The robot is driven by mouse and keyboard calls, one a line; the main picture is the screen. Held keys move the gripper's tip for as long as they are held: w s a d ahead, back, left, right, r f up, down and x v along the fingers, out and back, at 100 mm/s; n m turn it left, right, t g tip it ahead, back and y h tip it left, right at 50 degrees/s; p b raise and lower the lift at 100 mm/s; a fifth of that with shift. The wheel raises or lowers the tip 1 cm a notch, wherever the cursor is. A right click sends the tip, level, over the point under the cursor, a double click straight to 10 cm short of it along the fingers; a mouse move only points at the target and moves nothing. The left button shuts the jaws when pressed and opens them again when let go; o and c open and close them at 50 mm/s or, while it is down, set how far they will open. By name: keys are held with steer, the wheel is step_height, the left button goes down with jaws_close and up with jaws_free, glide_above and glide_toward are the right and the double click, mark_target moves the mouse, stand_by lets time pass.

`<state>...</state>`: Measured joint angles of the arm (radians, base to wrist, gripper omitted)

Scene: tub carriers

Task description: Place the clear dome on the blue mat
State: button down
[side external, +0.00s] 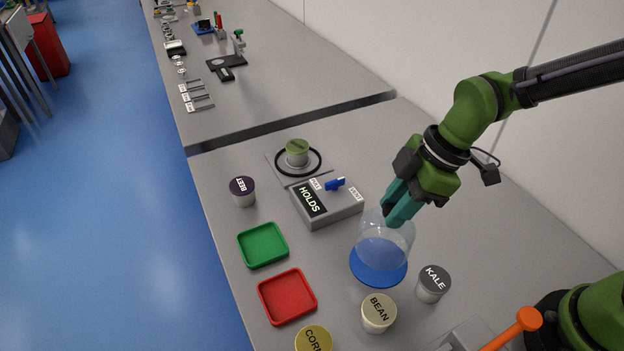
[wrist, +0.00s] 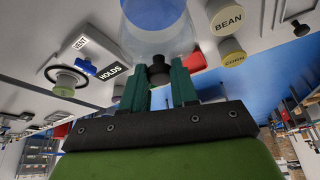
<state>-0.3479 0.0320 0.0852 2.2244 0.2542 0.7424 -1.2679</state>
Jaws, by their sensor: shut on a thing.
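The clear dome (side external: 398,238) is upright over the round blue mat (side external: 376,276) in the side view. Its lower edge overlaps the mat there; I cannot tell whether it touches it or hangs just above. My gripper (side external: 398,215) is shut on the dome's top. In the wrist view, my gripper (wrist: 158,88) has its teal fingers on either side of the dome's black knob (wrist: 158,72).
Tubs marked BEAN (side external: 379,315) and KALE (side external: 433,284) stand close to the mat. A grey HOLDS box (side external: 335,212) with a blue lever is behind it. Green (side external: 262,245) and red (side external: 287,297) trays lie left. A green-lidded tub (side external: 297,153) stands inside a black ring.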

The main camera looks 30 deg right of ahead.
steer(key=shift+f, duration=2.2)
steer(key=shift+f, duration=0.15)
steer(key=c, duration=0.9)
jaws_free()
steer(key=shift+o, duration=0.2)
steer(key=v, duration=1.1)
steer(key=s+d+r+m+t+h, duration=0.1)
steer(key=s+d+r+m+t, duration=0.1)
steer(key=d+m, duration=0.4)
steer(key=s+d+r+m+t+h, duration=0.1)
steer(key=s+d+r+m+t, duration=0.1)
steer(key=d+m, duration=0.4)
steer(key=r+m+t, duration=0.1)
steer(key=m, duration=0.4)
steer(key=shift+s+d+r+m+t, duration=0.25)
steer(key=shift+s+m+t, duration=0.05)
steer(key=shift+m, duration=0.1)
